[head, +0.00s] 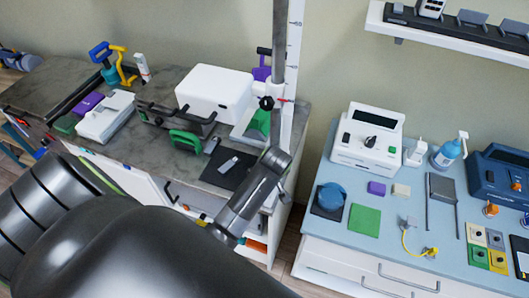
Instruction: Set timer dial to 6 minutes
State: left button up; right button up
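A white unit (354,154) with a dark display stands at the back left of the right-hand blue-topped cabinet. A blue unit (497,176) with a dark display and small controls stands at the right edge; I cannot tell which unit is the timer. A large dark arm of mine fills the lower left, its grey link well left of the white unit. Neither gripper shows.
The blue top (330,232) also carries a blue round pot (331,196), a green pad (364,220), a blue bottle (446,153) and a yellow-ended cable (408,240). An upright pole with a white scale (292,75) stands left of this cabinet. A cluttered dark counter (160,155) lies left.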

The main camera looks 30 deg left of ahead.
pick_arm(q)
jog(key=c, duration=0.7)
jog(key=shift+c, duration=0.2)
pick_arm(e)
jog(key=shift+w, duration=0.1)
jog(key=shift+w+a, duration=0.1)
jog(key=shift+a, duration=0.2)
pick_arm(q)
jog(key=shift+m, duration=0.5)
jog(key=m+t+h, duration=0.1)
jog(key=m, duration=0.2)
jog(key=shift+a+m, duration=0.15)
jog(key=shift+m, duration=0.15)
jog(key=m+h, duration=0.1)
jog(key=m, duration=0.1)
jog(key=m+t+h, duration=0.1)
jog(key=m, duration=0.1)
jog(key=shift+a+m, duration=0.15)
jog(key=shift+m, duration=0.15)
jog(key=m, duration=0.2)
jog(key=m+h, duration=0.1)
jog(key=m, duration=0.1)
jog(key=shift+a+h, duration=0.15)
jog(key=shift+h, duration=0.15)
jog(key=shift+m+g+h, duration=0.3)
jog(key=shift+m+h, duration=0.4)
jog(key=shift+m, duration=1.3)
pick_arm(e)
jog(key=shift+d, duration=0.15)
